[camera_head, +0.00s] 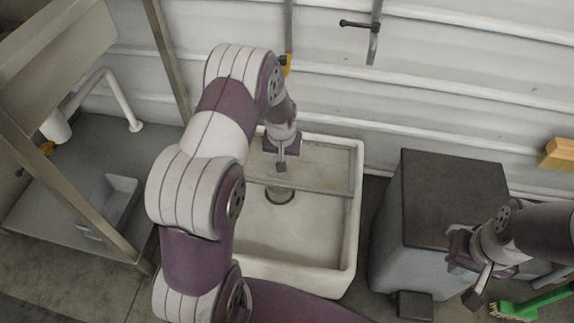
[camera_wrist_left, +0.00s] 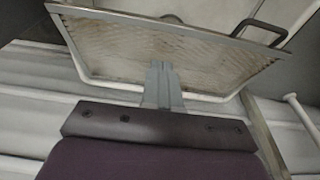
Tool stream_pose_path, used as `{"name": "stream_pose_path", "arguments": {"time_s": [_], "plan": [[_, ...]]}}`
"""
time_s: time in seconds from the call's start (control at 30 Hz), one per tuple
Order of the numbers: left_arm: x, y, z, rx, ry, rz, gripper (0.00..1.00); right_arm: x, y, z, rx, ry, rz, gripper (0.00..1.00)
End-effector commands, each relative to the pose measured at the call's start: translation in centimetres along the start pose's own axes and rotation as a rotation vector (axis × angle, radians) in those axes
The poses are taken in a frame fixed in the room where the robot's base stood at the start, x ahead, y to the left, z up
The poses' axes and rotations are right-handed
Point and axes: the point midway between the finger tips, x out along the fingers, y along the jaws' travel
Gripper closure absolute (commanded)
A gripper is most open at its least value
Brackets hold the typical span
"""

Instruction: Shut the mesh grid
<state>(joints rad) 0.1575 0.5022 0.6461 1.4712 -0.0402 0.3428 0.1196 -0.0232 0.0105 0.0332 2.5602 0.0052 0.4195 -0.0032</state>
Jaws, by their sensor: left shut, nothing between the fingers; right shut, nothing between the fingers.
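The white sink (camera_head: 352,240) stands against the wall, its drain hole visible in the basin. The mesh grid (camera_head: 320,172) spans only the back part of the sink in the head view, its grey front bar crossing above the basin; its exact tilt is hard to tell. In the left wrist view the mesh grid (camera_wrist_left: 120,45) shows its wavy mesh, metal frame and a dark handle (camera_wrist_left: 262,28) at one side. My left gripper (camera_head: 281,166) is shut and empty, over the grid; its fingers (camera_wrist_left: 162,85) overlap the grid's edge in the wrist view, contact unclear. My right gripper (camera_head: 478,290) is shut and empty at the right.
A grey bin with a dark top (camera_head: 450,185) stands right of the sink, a green brush (camera_head: 535,302) lies near my right gripper. A steel stand (camera_head: 60,170) and grey tray (camera_head: 112,203) are at the left. The panelled wall (camera_head: 450,80) closes off the back.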

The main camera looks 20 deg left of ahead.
Motion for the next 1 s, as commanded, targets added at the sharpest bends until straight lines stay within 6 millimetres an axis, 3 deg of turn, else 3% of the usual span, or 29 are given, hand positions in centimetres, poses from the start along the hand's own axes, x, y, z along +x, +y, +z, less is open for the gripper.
{"name": "stream_pose_path", "arguments": {"time_s": [0.03, 0.3, 0.5, 0.7, 1.0], "plan": [[1.5, 0.0, 0.2, 0.001, -0.003, 0.000, 1.00, 1.0, 0.0, 0.1, 0.000, 0.000, 0.000, 1.00], [7.6, 0.0, 0.1, 0.003, 0.000, 0.000, 1.00, 4.1, 0.0, 0.5, 0.000, 0.000, 0.000, 1.00], [10.9, 0.0, 0.9, 0.004, -0.001, -0.001, 1.00, 6.1, 0.0, 0.7, 0.000, 0.000, 0.000, 1.00], [12.2, 0.0, 1.6, 0.005, 0.000, -0.001, 1.00, 6.9, 0.0, 0.8, 0.000, 0.000, 0.000, 1.00], [12.3, 0.0, 1.7, 0.005, 0.001, -0.001, 1.00, 6.8, 0.0, 0.8, 0.000, 0.000, 0.000, 1.00]]}}
